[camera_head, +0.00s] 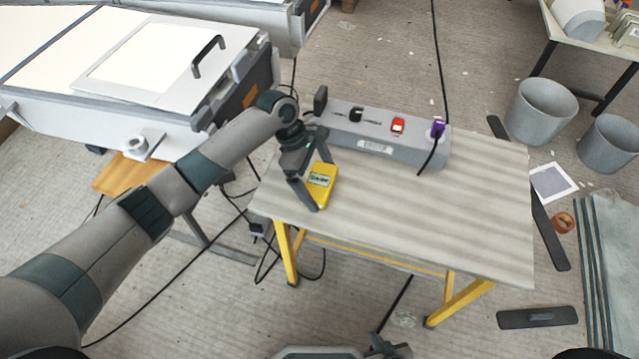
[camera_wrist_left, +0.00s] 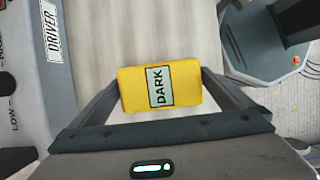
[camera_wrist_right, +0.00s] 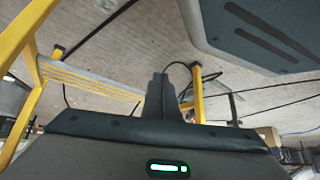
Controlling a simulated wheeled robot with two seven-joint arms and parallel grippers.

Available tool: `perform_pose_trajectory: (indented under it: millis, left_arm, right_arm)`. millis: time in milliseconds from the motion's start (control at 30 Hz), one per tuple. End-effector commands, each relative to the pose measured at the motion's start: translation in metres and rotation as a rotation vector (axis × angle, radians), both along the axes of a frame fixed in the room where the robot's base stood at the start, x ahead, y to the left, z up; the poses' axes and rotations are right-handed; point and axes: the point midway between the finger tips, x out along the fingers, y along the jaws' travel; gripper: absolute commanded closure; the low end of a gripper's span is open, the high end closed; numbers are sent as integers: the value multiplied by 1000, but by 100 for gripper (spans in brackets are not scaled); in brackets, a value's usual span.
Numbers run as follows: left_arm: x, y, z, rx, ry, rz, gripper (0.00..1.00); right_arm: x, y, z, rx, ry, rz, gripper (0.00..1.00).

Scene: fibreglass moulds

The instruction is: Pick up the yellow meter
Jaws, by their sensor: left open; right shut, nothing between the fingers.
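The yellow meter (camera_head: 321,186) lies on the left end of the grey workbench, in front of the grey driver box. Its small display reads "DARK" in the left wrist view (camera_wrist_left: 187,86). My left gripper (camera_head: 322,184) is open, with one finger on each side of the meter. In the left wrist view the fingers (camera_wrist_left: 160,92) flank the meter's two ends; whether they touch it I cannot tell. My right gripper (camera_wrist_right: 160,78) is shut and empty, low in front of the bench; the head view shows part of it at the bottom edge (camera_head: 385,347).
The grey driver box (camera_head: 375,146) with a red switch (camera_head: 398,125) and a purple plug (camera_head: 438,127) stands along the bench's back edge. The workbench (camera_head: 450,215) is clear to the right, on yellow legs (camera_head: 285,252). A white-topped machine (camera_head: 150,62) stands at left. Grey buckets (camera_head: 540,110) stand at right.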

Motion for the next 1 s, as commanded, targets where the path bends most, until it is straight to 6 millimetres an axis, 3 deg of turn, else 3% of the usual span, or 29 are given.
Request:
perform_pose_trajectory:
  millis: [67, 200, 633, 900, 1000]
  left_arm:
    - [0, 0, 0, 0, 0, 0, 5]
    - [0, 0, 0, 0, 0, 0, 33]
    - [0, 0, 7, -1, -1, -1, 33]
    - [1, -1, 43, -3, -4, -1, 33]
    - [-13, -17, 52, -5, -2, -5, 33]
  right_arm:
    - [0, 0, 0, 0, 0, 0, 100]
    - [0, 0, 0, 0, 1, 0, 100]
    - [0, 0, -1, 0, 1, 0, 100]
    - [11, 3, 4, 8, -30, 0, 100]
    - [15, 5, 7, 11, -42, 0, 100]
